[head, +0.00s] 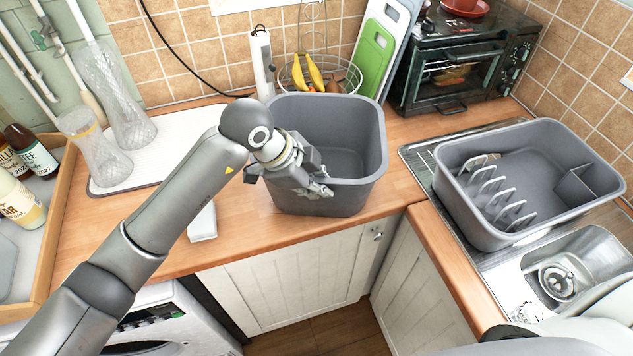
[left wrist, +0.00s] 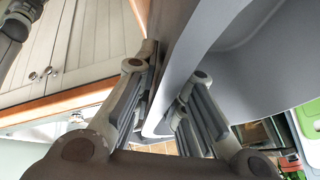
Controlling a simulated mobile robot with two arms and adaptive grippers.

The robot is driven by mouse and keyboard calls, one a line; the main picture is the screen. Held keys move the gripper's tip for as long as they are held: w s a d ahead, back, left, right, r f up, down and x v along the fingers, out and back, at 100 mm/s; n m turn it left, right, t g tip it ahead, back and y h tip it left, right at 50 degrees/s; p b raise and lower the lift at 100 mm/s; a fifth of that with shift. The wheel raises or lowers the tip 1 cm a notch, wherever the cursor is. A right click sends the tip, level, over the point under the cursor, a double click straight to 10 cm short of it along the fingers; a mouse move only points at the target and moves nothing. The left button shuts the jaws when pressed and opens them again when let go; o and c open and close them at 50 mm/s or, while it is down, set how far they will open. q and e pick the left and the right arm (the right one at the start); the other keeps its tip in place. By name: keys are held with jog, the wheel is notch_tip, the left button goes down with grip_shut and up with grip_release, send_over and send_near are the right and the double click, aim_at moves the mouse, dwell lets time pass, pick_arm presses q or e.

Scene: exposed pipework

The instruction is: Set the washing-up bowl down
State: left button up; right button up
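The washing-up bowl, a deep grey tub (head: 330,195), is upright over the wooden worktop in the middle of the head view. I cannot tell whether its base touches the wood. My left gripper (head: 318,180) is at the bowl's near left side. In the left wrist view, the gripper's fingers (left wrist: 168,95) lie on either side of the bowl's wall (left wrist: 235,65) and appear closed on it. My right gripper is not in view.
A grey dish rack (head: 520,215) stands on the steel drainer, beside the sink (head: 590,270). Behind the bowl are a fruit basket (head: 320,75), chopping boards (head: 378,45) and a small oven (head: 460,60). Glass vases (head: 110,95) stand left on a white mat (head: 165,140).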

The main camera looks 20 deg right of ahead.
pick_arm(q)
jog(key=o, duration=0.4)
jog(key=shift+r, duration=0.25)
jog(key=b+v, duration=0.2)
jog(key=v, duration=1)
jog(key=shift+f, duration=0.1)
